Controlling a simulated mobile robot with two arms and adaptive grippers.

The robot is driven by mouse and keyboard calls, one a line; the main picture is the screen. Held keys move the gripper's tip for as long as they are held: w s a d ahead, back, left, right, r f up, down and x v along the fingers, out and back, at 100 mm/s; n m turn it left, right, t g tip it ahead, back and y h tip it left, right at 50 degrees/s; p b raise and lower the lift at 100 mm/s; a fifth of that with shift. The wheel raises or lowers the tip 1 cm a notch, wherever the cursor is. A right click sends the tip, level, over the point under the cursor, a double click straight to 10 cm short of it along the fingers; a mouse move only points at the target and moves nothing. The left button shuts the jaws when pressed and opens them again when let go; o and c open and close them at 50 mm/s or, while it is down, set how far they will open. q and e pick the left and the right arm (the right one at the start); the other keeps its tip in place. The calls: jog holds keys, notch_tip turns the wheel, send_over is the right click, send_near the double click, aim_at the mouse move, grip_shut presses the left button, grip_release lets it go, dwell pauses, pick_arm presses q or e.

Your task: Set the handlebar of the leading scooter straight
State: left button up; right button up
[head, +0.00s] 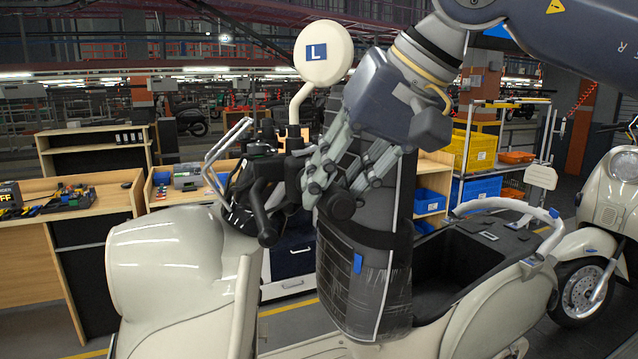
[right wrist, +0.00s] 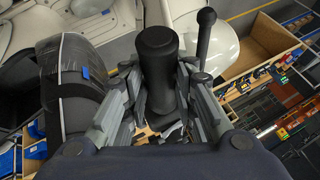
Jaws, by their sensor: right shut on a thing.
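The cream scooter (head: 170,265) stands across the front of the head view, its front shield at left. Its black handlebar (head: 265,190) sits above the shield, turned at an angle. My right gripper (head: 328,182) reaches down from the upper right and is shut on a black handlebar grip. In the right wrist view the grip (right wrist: 158,60) stands between the fingers, its round end free. A black lever (right wrist: 203,42) with a ball end is beside it, outside the fingers. The gripper partly hides the handlebar in the head view. My left gripper is not in view.
A raised, plastic-wrapped grey seat (head: 365,270) stands close behind the gripper. A round cream disc marked L (head: 323,53) rises on a stem near the handlebar. Another cream scooter (head: 605,200) stands at right. Wooden workbenches (head: 90,190) and a cart with a yellow bin (head: 475,150) are behind.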

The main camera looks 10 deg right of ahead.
jog(key=shift+w+d+f, duration=0.1)
jog(key=shift+d+f, duration=0.6)
jog(key=shift+d, duration=0.05)
jog(key=shift+w+d+f+n+b, duration=0.15)
jog(key=shift+d+f+n+b, duration=0.25)
jog(key=shift+d+n+b, duration=0.15)
jog(key=o, duration=1.2)
jog(key=shift+w+d, duration=0.15)
jog(key=shift+d, duration=0.2)
jog(key=shift+c, duration=0.2)
jog(key=shift+r, duration=0.15)
jog(key=shift+a, duration=0.1)
